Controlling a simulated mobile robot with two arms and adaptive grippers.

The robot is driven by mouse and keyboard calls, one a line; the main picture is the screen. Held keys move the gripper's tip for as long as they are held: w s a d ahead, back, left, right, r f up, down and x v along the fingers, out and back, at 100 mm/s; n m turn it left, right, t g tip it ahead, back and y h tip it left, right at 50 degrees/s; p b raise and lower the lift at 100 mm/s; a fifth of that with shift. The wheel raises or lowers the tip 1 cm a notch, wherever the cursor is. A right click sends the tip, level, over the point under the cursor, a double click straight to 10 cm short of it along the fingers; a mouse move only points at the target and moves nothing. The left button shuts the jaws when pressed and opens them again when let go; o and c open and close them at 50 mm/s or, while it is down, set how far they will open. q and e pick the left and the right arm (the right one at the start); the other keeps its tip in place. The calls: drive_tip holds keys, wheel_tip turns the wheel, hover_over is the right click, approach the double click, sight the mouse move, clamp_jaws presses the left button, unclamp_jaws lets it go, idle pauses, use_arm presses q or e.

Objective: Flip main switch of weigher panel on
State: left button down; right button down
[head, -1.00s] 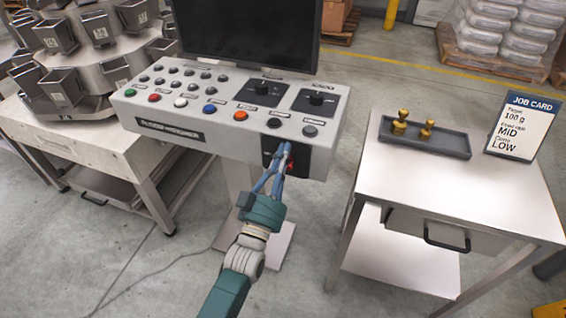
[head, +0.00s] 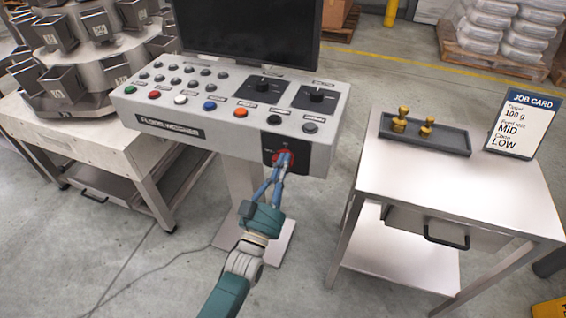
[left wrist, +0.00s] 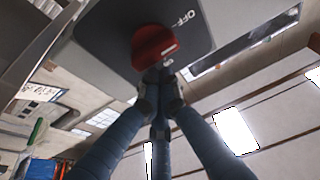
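The weigher panel (head: 225,130) is a grey sloped console. The main switch is a red knob (head: 284,155) on a black plate (head: 269,145) at the right end of its front. In the left wrist view the red knob (left wrist: 152,45) carries a short white mark, and the word OFF shows on the plate beside it. My left gripper (head: 279,165) is just below and in front of the knob. Its blue fingers (left wrist: 160,98) converge, tips close together, with nothing seen between them. Whether the tips touch the knob I cannot tell. My right gripper is out of view.
The panel top has coloured buttons, two black dials (head: 266,84) and a dark monitor (head: 248,30). At right, a table (head: 400,185) holds a grey tray (head: 440,147) with brass weights and a job card (head: 520,125). A bench with metal hoppers (head: 80,140) stands left.

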use_arm(q)
drive_tip(key=shift+d+f+m+h, duration=0.15)
drive_tip(key=shift+m+h, duration=0.45)
drive_tip(key=shift+m, duration=0.7)
